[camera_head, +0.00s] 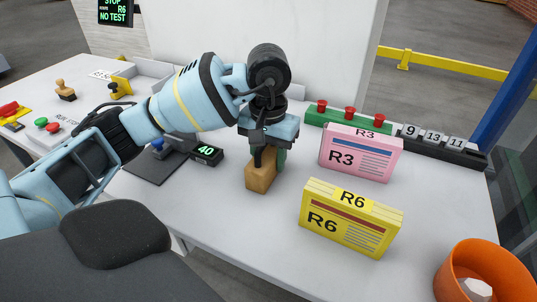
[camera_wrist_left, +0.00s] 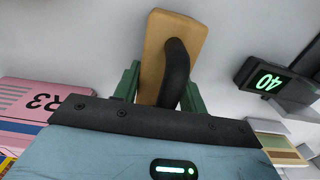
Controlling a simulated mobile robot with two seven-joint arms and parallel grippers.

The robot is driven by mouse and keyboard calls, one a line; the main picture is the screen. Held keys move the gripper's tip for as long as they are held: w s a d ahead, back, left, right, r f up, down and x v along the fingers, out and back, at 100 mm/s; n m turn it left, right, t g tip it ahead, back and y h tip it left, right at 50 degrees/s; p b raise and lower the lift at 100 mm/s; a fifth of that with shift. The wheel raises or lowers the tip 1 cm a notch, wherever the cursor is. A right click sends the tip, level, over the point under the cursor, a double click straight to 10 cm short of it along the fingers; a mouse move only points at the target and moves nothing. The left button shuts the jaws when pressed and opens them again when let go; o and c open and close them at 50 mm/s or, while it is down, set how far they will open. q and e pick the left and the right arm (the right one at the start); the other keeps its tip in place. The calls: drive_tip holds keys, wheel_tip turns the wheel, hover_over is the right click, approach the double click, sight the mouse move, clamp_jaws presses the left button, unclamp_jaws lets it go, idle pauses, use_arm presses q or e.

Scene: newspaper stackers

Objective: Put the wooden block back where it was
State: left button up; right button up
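The wooden block (camera_head: 261,177) is light brown and stands upright at the middle of the white table, at or just above its surface. It also shows in the left wrist view (camera_wrist_left: 155,45), with a curved black part lying over it. My left gripper (camera_head: 268,155) points down over the block's top. In the left wrist view its green fingers (camera_wrist_left: 160,92) are spread to either side of the block's near end and the black part. I cannot tell whether they press on the block. My right gripper is not in view.
A yellow R6 box (camera_head: 350,220) and a pink R3 box (camera_head: 360,153) stand right of the block. A display reading 40 (camera_head: 207,152) and a dark plate (camera_head: 155,167) lie left. An orange bowl (camera_head: 460,262) is front right. The table in front of the block is clear.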

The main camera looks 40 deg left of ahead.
use_arm(q)
drive_tip(key=o, duration=0.4)
drive_tip(key=shift+c, duration=0.2)
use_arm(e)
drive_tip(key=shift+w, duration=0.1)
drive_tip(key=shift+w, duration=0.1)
use_arm(q)
drive_tip(key=shift+r, duration=0.6)
wheel_tip(320, 180, up, 11)
drive_tip(key=p, duration=0.2)
drive_tip(key=shift+r+p, duration=0.1)
drive_tip(key=shift+p, duration=0.2)
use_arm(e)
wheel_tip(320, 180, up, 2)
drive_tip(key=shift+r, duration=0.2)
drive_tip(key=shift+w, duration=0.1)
